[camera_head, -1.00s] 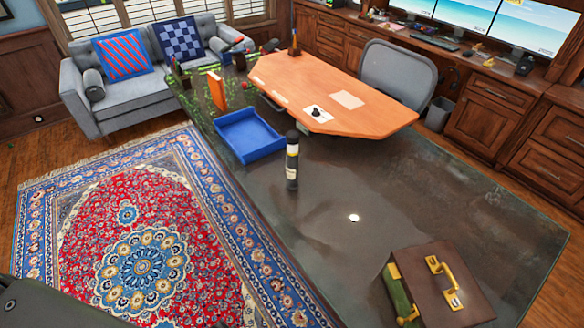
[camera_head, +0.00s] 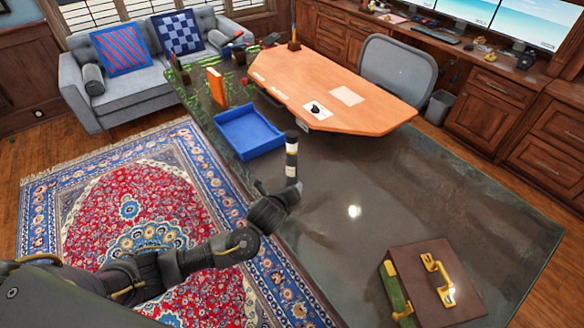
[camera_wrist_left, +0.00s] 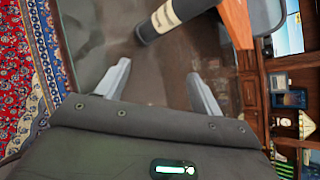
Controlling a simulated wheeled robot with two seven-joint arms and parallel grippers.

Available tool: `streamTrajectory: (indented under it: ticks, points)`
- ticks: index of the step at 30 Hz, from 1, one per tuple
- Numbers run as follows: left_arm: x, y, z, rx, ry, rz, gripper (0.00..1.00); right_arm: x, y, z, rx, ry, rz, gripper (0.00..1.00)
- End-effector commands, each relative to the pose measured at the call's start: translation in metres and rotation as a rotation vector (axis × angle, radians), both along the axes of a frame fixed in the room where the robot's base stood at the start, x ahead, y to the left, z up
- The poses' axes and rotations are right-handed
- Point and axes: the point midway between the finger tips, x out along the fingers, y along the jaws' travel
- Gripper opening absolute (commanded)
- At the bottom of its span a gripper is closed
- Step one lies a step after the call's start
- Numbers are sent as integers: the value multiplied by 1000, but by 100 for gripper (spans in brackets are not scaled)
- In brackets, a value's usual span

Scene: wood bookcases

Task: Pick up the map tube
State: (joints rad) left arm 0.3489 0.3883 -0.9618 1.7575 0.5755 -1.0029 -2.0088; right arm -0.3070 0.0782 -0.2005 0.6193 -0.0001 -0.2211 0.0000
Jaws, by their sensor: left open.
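The map tube (camera_head: 291,158) is a dark cylinder with a pale label band. It stands upright on the dark glossy desk top, beside the blue tray. My left gripper (camera_head: 280,188) is at the tube's near side, hiding its lower part in the head view. In the left wrist view, the tube (camera_wrist_left: 174,20) lies beyond the two spread fingertips of my left gripper (camera_wrist_left: 159,70), with a gap between. The left gripper is open and empty. My right gripper is in neither view.
A blue tray (camera_head: 248,134) sits just behind and left of the tube. An orange-brown wooden top (camera_head: 320,85) is behind it. A brown briefcase (camera_head: 432,286) lies at the front right. The desk surface (camera_head: 400,190) right of the tube is clear.

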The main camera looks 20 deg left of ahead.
Motion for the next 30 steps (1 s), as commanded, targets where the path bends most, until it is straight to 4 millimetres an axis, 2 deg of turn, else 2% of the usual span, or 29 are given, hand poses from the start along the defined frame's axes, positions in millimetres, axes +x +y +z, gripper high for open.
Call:
streamTrajectory:
  ticks: [1, 3, 6, 10, 17, 24, 30]
  points:
    - [17, 4, 17, 126, -54, -68, 67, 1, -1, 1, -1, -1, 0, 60]
    - [33, 9, 33, 283, -107, -144, 67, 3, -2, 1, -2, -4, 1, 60]
    - [48, 15, 49, 450, -159, -215, 67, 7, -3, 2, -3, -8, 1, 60]
    - [57, 19, 61, 565, -191, -259, 67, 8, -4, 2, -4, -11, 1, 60]
    - [65, 20, 61, 595, -199, -268, 67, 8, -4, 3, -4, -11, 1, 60]
    - [98, 21, 48, 594, -196, -266, 67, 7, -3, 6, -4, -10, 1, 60]
    - [111, 21, 42, 590, -197, -268, 67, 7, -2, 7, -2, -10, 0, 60]
